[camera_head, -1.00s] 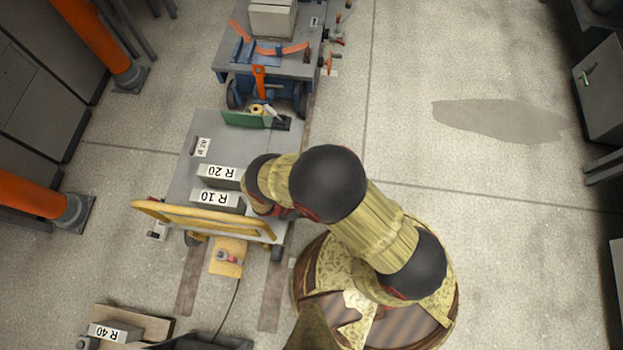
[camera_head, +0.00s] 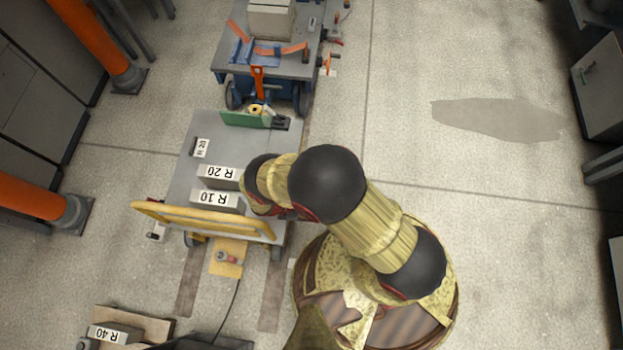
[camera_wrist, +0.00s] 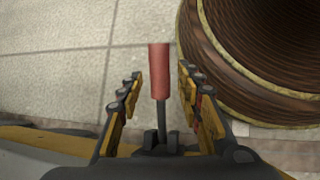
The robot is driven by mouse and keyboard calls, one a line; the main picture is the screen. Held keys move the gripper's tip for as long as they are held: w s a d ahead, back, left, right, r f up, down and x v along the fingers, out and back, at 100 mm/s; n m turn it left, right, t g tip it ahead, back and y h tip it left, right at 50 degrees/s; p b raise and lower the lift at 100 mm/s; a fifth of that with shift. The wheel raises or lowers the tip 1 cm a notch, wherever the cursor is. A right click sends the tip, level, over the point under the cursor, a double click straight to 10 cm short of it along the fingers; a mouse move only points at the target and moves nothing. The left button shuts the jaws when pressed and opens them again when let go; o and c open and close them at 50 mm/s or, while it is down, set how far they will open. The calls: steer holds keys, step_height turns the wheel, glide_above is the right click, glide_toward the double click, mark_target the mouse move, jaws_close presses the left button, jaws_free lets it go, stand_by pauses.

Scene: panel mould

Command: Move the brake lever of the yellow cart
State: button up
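The yellow cart (camera_head: 180,180) has a grey top and a yellow push bar (camera_head: 200,218). In the wrist view a lever with a red grip (camera_wrist: 159,72) and a dark shaft stands between the two fingers of my gripper (camera_wrist: 158,90). The fingers are apart, with a gap on both sides of the lever, and do not appear to touch it. In the head view my arm hides the gripper and this lever at the cart's right side.
Grey blocks marked R 20 (camera_head: 219,176) and R 10 (camera_head: 216,199) lie on the cart top. A blue cart (camera_head: 230,66) stands beyond it. My own round base fills the wrist view's upper right. Open floor (camera_head: 480,210) lies to the right.

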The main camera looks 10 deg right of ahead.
steer(key=v, duration=1.2)
stand_by(0.5)
steer(key=w+r+m+y, duration=0.15)
steer(key=w+r, duration=0.35)
steer(key=r, duration=0.6)
steer(key=w+r+m+y+p, duration=0.15)
steer(key=w+r, duration=0.35)
steer(key=r, duration=0.6)
steer(key=w+r+m+y, duration=0.1)
steer(key=w+r+m, duration=0.3)
steer(key=r, duration=0.6)
steer(key=s+d+r+m+t+y, duration=0.1)
steer(key=d+r, duration=0.3)
steer(key=r, duration=0.6)
steer(key=s+d+r+m+t+y+p, duration=0.15)
steer(key=d+r, duration=0.35)
steer(key=r, duration=0.5)
steer(key=s+d+r+m+y, duration=0.15)
steer(key=d+r, duration=0.25)
steer(key=r, duration=0.5)
steer(key=s+d+r+m+t, duration=0.1)
steer(key=s+d+r, duration=0.2)
steer(key=s, duration=0.3)
steer(key=s+d+r+m+t, duration=0.2)
steer(key=s+d+r, duration=0.1)
steer(key=s+r, duration=0.2)
steer(key=shift+s+d, duration=0.2)
steer(key=shift+s, duration=0.95)
